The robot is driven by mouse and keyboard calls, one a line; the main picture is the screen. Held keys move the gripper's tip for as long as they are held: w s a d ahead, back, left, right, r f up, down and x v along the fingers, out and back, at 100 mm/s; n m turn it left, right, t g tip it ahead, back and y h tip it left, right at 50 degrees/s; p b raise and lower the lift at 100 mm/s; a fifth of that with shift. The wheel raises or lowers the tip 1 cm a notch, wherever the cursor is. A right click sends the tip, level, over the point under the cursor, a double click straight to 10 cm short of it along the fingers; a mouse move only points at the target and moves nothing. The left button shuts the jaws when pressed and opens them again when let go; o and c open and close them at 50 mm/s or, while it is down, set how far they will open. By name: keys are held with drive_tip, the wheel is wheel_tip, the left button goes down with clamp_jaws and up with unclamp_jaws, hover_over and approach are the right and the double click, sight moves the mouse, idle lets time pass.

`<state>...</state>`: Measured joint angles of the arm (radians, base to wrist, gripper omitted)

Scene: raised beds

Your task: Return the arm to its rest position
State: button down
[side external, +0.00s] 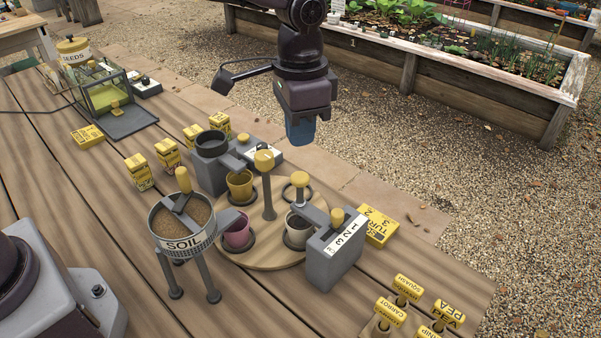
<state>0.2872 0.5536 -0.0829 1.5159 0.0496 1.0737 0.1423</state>
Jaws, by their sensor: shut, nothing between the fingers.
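My gripper (300,128) hangs at the top middle of the side external view, pointing down. It is above the far edge of the wooden table and apart from everything on it. Its blue fingers are shut, with nothing held. My dark arm reaches up out of the top of the view. A dark cable or hose loops out to the left of my wrist.
Below stand a round wooden turntable (266,262) with several pots, a soil hopper (185,240) on legs, a grey 1-2-3 station (330,262) and a yellow box (378,226). Seed markers (408,288) stand front right. A raised bed (480,88) lies behind, across gravel.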

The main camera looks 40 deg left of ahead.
drive_tip(key=shift+r, duration=0.3)
drive_tip(key=shift+f, duration=0.2)
drive_tip(key=s+a+r+n+t, duration=0.2)
drive_tip(key=s+a+r, duration=0.3)
drive_tip(key=s, duration=0.6)
drive_tip(key=s+a+r+n+t, duration=0.3)
drive_tip(key=s+a+r+n, duration=0.1)
drive_tip(key=s+a, duration=0.6)
drive_tip(key=shift+s+a+r+t, duration=0.3)
drive_tip(key=shift+s+r, duration=0.6)
drive_tip(key=shift+s, duration=0.3)
